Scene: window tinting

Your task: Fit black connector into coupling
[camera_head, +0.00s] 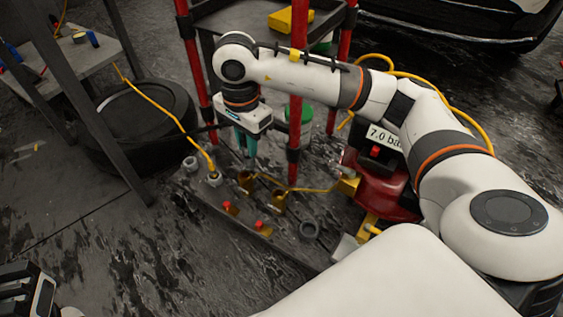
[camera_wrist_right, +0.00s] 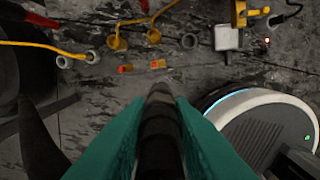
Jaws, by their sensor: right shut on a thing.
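My right gripper (camera_head: 246,150) has teal fingers pointing down above the far part of the dark floor plate. In the right wrist view the fingers (camera_wrist_right: 160,130) are shut on a black cylindrical connector (camera_wrist_right: 160,120), which points away from the camera. Its far end is apart from the fittings. Grey ring-shaped couplings stand on the plate: one (camera_head: 214,178) with a yellow hose at it, one beside it (camera_head: 190,163), and a dark one (camera_head: 310,229) nearer me. I cannot tell which takes the connector. Part of my left gripper (camera_head: 22,288) shows at the lower left; its fingertips are unclear.
Brass fittings (camera_head: 279,201) and red-topped parts (camera_head: 260,226) sit on the plate. A red compressor (camera_head: 380,190) marked 7.0 stands to the right. Red rack posts (camera_head: 295,100) rise close to my right arm. A tire (camera_head: 135,120) lies left of the gripper. Yellow hoses cross the area.

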